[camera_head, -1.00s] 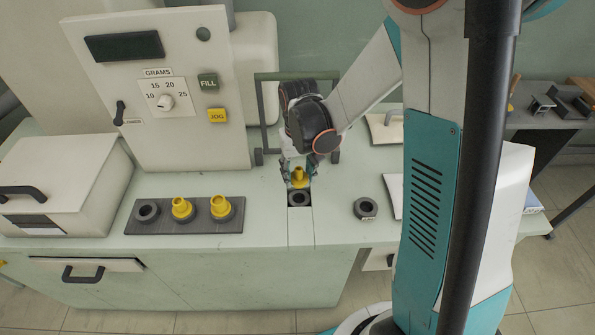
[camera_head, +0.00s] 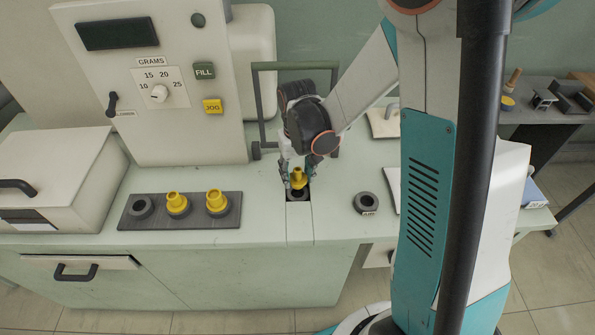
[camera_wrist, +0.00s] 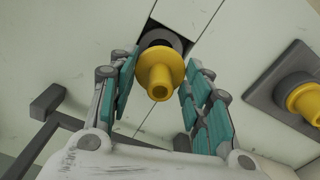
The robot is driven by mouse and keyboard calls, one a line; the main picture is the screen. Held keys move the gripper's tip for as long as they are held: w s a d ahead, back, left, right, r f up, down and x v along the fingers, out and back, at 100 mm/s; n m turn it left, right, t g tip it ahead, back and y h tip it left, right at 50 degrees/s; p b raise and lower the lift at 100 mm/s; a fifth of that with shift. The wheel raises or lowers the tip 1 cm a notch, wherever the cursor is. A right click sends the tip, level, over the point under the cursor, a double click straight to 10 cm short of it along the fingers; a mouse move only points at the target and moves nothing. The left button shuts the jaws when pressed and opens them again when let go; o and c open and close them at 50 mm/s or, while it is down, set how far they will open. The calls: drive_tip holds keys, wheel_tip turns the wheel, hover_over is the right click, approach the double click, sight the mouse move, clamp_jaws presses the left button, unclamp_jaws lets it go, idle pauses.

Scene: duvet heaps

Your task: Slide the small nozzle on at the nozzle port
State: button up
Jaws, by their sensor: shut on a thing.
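My gripper (camera_head: 298,175) is shut on the small nozzle (camera_head: 298,179), a yellow stepped piece with a wide flange and a narrower tube. The nozzle port (camera_head: 298,196) is a dark ring in a recess in the counter, right below the nozzle. In the wrist view the small nozzle (camera_wrist: 160,75) sits between the teal finger pads, its tube toward the camera. The port's ring (camera_wrist: 160,38) shows partly behind the flange. The flange hides much of the port, and I cannot tell whether the two touch.
A dark rack (camera_head: 180,224) at left has an empty socket (camera_head: 140,207) and two yellow nozzles. A loose dark ring (camera_head: 366,203) lies right of the port. The dispenser panel (camera_head: 150,85) and a grey frame (camera_head: 258,110) stand behind.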

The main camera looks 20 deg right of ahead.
sight(297, 184)
drive_tip(key=shift+f+b, duration=0.8)
drive_tip(key=shift+f, duration=0.45)
drive_tip(key=shift+f+b, duration=1.35)
drive_tip(key=shift+b, duration=0.1)
idle(1.0)
drive_tip(key=o, duration=1.2)
drive_tip(key=shift+c, duration=0.2)
wheel_tip(297, 184, up, 12)
